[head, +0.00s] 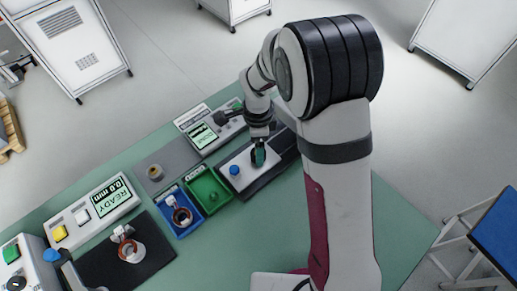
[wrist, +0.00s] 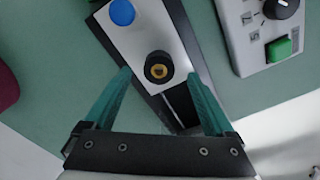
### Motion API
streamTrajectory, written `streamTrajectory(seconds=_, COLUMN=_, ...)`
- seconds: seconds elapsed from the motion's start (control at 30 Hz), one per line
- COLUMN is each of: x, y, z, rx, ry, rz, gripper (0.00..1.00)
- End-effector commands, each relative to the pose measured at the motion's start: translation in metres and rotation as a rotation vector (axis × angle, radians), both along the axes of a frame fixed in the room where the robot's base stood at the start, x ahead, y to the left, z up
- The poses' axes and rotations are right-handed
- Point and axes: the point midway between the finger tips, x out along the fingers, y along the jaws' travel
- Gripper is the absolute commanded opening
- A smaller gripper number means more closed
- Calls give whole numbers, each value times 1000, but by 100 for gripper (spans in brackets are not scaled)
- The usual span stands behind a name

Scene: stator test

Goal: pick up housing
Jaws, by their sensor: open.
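My gripper (head: 259,155) is over a white-topped fixture (head: 240,160) on the green bench. In the wrist view my gripper (wrist: 160,76) has its two teal fingers wide apart, with nothing held. A black round part (wrist: 158,68) with a brass-coloured centre shows between the fingertips, on the fixture's white plate (wrist: 150,30); I cannot tell if the fingers are level with it. A white ring-shaped part with copper winding (head: 132,250) stands on a black mat at the lower left. No part is labelled as the housing, so I cannot tell which it is.
A blue button (wrist: 122,12) is on the fixture's plate. A green tray (head: 222,203) looks empty; a blue tray (head: 180,236) holds a copper-wound part. A small beige cylinder (head: 155,172) is on a grey pad. Display boxes (head: 92,213) stand nearby. Bench room is free at right.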

Motion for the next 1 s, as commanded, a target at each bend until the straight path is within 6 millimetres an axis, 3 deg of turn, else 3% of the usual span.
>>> streamTrajectory(seconds=0.17, x=-2, y=0, z=-28, rx=0, ry=3, rz=0, gripper=89)
streamTrajectory(seconds=0.4, x=-1, y=0, z=-30, rx=1, ry=1, rz=0, gripper=88)
streamTrajectory(seconds=0.87, x=-1, y=0, z=-30, rx=1, ry=1, rz=0, gripper=5)
streamTrajectory(seconds=0.9, x=-1, y=0, z=-30, rx=1, ry=1, rz=0, gripper=0)
streamTrajectory(seconds=1.0, x=-1, y=0, z=-30, rx=1, ry=0, rz=0, gripper=0)
